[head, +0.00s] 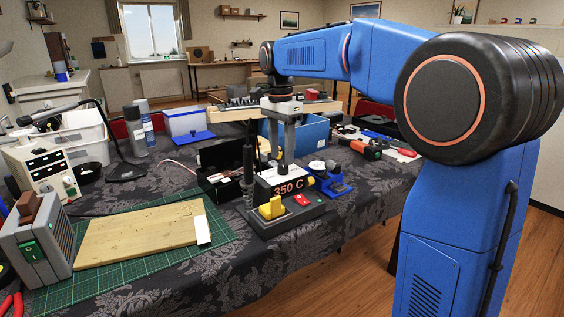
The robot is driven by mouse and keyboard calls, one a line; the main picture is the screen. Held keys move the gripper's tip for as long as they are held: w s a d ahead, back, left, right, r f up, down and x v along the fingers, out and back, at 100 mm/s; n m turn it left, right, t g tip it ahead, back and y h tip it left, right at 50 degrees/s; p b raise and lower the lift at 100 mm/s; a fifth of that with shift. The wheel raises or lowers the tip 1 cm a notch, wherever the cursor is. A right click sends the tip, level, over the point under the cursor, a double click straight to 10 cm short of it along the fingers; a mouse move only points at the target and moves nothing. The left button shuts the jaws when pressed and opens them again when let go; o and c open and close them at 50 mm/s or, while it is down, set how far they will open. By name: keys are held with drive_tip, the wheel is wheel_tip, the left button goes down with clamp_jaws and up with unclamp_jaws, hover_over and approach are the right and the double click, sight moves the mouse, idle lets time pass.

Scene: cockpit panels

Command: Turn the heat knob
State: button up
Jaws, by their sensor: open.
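A dark station (260,228) with a lit display (289,187) reading 350 C stands near the table's front edge. On its sloped front are a yellow knob (271,208), which looks like the heat knob, and a red switch (301,199) to its right. The exact distance in depth cannot be told.
A black holder with an upright tool (248,165) stands just left of the station. A blue stand (330,180) is close on its right. A wooden board (140,239) lies on a green mat (225,228) at left. The cloth just right of the mat is fairly clear.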

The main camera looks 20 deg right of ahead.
sight(282, 165)
drive_tip(key=shift+s+f, duration=0.1)
drive_tip(key=shift+f, duration=1.6)
drive_tip(key=shift+c, duration=0.5)
drive_tip(key=c, duration=0.9)
drive_tip(key=shift+c, duration=0.2)
